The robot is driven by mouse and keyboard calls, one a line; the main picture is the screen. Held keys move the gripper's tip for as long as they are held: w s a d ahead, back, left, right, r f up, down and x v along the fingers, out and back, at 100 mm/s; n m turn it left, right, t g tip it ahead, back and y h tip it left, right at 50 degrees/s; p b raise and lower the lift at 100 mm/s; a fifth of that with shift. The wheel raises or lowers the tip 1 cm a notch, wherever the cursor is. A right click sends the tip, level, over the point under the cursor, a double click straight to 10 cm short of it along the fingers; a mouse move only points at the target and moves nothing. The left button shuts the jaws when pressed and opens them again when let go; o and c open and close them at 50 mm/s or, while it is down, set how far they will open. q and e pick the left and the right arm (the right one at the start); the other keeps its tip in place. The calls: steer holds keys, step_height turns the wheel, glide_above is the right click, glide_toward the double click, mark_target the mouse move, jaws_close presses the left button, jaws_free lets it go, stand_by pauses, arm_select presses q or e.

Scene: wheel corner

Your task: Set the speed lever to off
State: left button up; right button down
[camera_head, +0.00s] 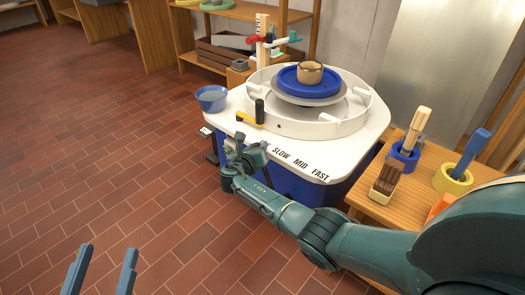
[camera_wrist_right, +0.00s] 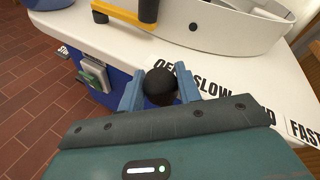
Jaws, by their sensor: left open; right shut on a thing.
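The speed lever's black ball knob (camera_wrist_right: 159,88) sits between the two blue fingers of my right gripper (camera_wrist_right: 158,80), which is shut on it. The knob is beside the OFF label (camera_wrist_right: 166,66), which is partly covered by a finger. In the head view my right gripper (camera_head: 236,150) is at the front left edge of the white pottery wheel table (camera_head: 225,117), and the knob is hidden there. The labels SLOW, MID and FAST (camera_head: 300,163) run to the right along the table's edge. My left gripper (camera_head: 103,268) is open and empty, over the floor at lower left.
A yellow bar with black grips (camera_head: 245,117) lies on the table by the wheel's splash pan (camera_head: 310,128). A blue bowl (camera_head: 211,98) stands at its left corner. A wooden tool table (camera_head: 360,200) is at right.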

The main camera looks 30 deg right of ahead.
steer(key=shift+w, duration=0.3)
arm_select(q)
steer(key=shift+r, duration=0.3)
arm_select(e)
steer(key=c, duration=1)
jaws_free()
arm_select(q)
steer(key=shift+d, duration=0.1)
arm_select(e)
steer(key=shift+f, duration=0.1)
